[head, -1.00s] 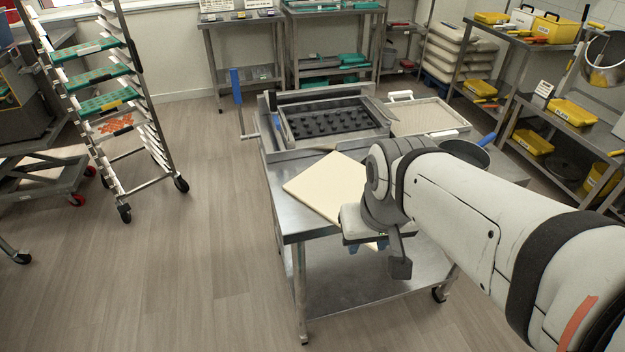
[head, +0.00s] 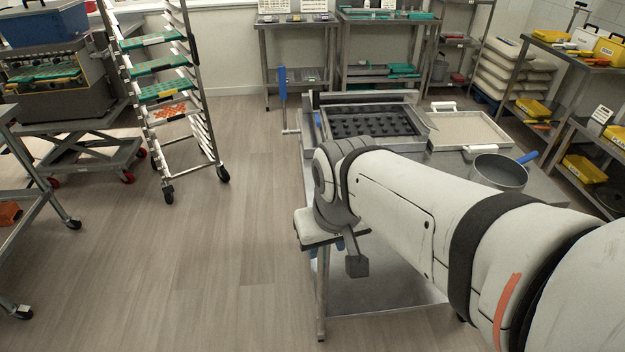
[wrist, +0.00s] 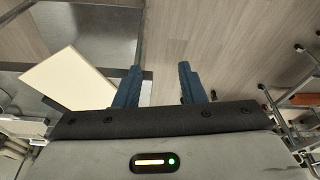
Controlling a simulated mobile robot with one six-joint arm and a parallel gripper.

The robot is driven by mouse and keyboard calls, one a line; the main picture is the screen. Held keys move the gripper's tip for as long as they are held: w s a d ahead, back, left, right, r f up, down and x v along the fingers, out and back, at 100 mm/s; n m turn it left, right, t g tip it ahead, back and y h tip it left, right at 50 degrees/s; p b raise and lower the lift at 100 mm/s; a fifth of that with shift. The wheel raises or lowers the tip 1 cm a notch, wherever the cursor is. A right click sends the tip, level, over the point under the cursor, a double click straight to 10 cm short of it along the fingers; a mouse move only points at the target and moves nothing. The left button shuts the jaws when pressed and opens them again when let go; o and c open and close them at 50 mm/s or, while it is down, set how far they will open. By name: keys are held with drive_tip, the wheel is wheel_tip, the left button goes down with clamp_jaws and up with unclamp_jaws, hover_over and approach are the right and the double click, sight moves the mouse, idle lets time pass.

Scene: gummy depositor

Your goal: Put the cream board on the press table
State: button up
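The cream board (wrist: 68,80) lies at a slant on a steel table (wrist: 106,28) in the wrist view, left of my gripper. In the head view my arm hides the board. My gripper (wrist: 160,67) is open, its two blue fingers well apart with only floor showing between them. The left finger is near the board's right corner; I cannot tell whether they touch. In the head view my gripper (head: 342,246) is mostly hidden, over the table's front left side. No table is clearly marked as the press table.
The steel table holds a black mould tray (head: 370,122), a cream-lined tray (head: 468,130) and a grey pot (head: 499,171). A rack (head: 170,90) stands further left. Floor between them is clear.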

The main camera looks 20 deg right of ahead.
drive_tip(key=shift+a+f, duration=0.1)
drive_tip(key=shift+a, duration=0.05)
drive_tip(key=w+d+f+m+g+h+b, duration=0.2)
drive_tip(key=w+d+f+g+h+b, duration=0.15)
drive_tip(key=d+f+g+h, duration=0.55)
drive_tip(key=w+d+f+n+t+h+b, duration=0.1)
drive_tip(key=w+d+f+t+h+b, duration=0.2)
drive_tip(key=w+f+h, duration=0.6)
drive_tip(key=shift+w+d+f+t, duration=0.75)
drive_tip(key=shift+d+t, duration=0.05)
drive_tip(key=shift+t, duration=0.2)
drive_tip(key=shift+s+d+p, duration=0.15)
drive_tip(key=shift+d+p, duration=0.1)
drive_tip(key=shift+d, duration=1.7)
drive_tip(key=shift+s+d+p, duration=0.1)
drive_tip(key=shift+d+p, duration=0.1)
drive_tip(key=shift+d, duration=1.75)
drive_tip(key=shift+c, duration=0.2)
